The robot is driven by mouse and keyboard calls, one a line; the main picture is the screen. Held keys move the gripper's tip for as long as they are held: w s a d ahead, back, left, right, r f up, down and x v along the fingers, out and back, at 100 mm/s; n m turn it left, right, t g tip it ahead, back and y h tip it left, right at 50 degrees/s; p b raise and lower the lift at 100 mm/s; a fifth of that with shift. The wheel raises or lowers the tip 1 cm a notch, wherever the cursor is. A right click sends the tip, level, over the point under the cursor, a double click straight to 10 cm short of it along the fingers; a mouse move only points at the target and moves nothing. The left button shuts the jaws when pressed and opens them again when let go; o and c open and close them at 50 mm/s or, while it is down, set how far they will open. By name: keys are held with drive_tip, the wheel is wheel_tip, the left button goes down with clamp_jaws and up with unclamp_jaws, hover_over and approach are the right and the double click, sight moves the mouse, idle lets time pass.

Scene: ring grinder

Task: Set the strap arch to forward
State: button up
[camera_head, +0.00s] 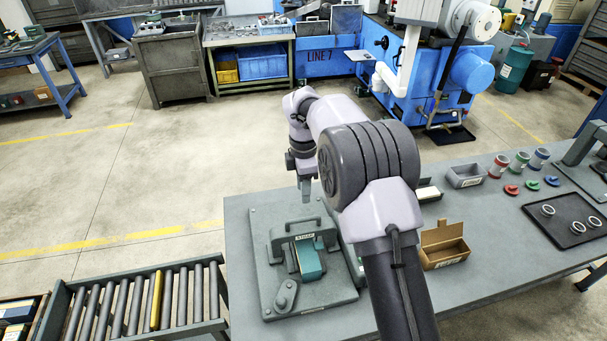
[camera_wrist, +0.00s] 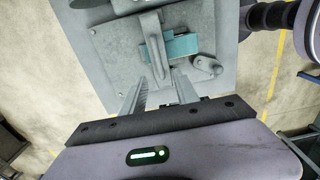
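The strap arch (camera_head: 287,246) is a grey arch with a small label and a top handle (camera_head: 303,222). It stands on a grey base plate (camera_head: 262,290) at the table's left, over the far part of a teal block (camera_head: 311,264). In the wrist view the arch (camera_wrist: 154,45) crosses the teal block (camera_wrist: 182,45). A small grey lever (camera_head: 285,295) sits on the plate's near side and also shows in the wrist view (camera_wrist: 207,66). My gripper (camera_head: 306,196) points down above and behind the arch. In the wrist view its fingers (camera_wrist: 160,90) are apart and empty, not touching the arch.
On the table to the right are an open cardboard box (camera_head: 444,249), a grey bin (camera_head: 465,176), several coloured cups and rings, and a black tray (camera_head: 566,224). A roller conveyor (camera_head: 140,300) stands left of the table. My arm hides part of the table's middle.

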wheel_tip(320, 180, up, 5)
drive_tip(key=shift+r+p, duration=0.2)
drive_tip(key=shift+p, duration=0.15)
drive_tip(key=s+d+r+m+t+y+b, duration=0.1)
drive_tip(key=s+d+r+m+b, duration=0.15)
drive_tip(key=s+m+b, duration=0.4)
drive_tip(key=s+d+r+m+t+b, duration=0.1)
drive_tip(key=s+d+m+t+b, duration=0.15)
drive_tip(key=s+m+b, duration=0.4)
drive_tip(key=s+d+f+m+b, duration=0.1)
drive_tip(key=s+f+m+b, duration=0.2)
drive_tip(key=s, duration=0.4)
drive_tip(key=s+d+f+m+t+b, duration=0.1)
drive_tip(key=s+f+m+b, duration=0.2)
drive_tip(key=s, duration=0.4)
drive_tip(key=s+d+f+m+t+y+b, duration=0.1)
drive_tip(key=s+f+m+b, duration=0.2)
drive_tip(key=s+f+m, duration=0.2)
drive_tip(key=s+f, duration=0.1)
drive_tip(key=s, duration=0.2)
drive_tip(key=shift+d+f+m+b, duration=0.15)
drive_tip(key=shift+f+m+b, duration=0.1)
drive_tip(key=shift+m+b, duration=0.05)
